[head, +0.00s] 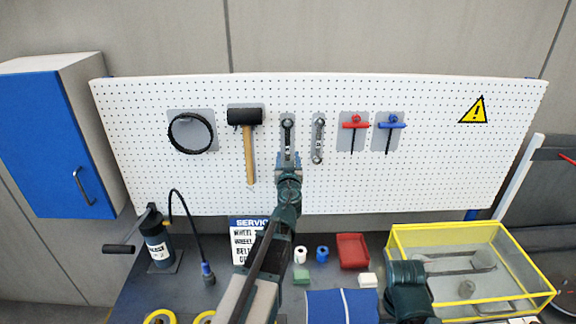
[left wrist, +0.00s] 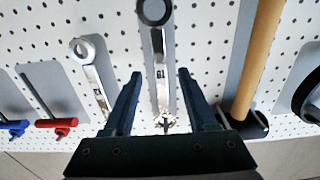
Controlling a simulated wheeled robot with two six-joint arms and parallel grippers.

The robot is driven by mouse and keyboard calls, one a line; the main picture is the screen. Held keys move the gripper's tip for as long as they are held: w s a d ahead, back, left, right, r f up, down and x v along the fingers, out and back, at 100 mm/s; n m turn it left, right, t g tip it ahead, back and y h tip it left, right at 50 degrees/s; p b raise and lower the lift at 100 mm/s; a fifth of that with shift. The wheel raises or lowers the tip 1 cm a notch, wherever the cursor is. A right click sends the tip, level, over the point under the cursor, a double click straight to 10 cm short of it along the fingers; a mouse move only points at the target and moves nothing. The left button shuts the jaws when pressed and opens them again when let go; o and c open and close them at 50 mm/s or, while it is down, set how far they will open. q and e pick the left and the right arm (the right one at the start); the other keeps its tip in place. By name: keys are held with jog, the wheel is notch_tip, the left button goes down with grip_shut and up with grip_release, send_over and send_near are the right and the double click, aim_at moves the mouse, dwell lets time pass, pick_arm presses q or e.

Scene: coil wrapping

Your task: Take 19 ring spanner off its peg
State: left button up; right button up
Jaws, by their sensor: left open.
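The 19 ring spanner (head: 288,132) hangs upright on a grey backing plate on the pegboard, just right of the mallet. My left gripper (head: 288,158) is at its lower end in the head view and hides that end. In the left wrist view, which shows the board upside down, the spanner (left wrist: 160,58) lies between the two fingers of my left gripper (left wrist: 160,76). The fingers are open, with a gap on each side of the shank. A mark like 19, inverted, shows on the shank.
A second ring spanner (head: 318,140) hangs close on the right, and the mallet (head: 248,145) on the left. Red (head: 355,125) and blue (head: 391,126) T-handle tools hang further right. A yellow-edged clear box (head: 400,248) stands on the bench, with a red tray (head: 352,250) left of it.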

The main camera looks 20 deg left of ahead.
aim_at(288, 148)
pick_arm(q)
jog(key=shift+x, duration=1.35)
grip_shut()
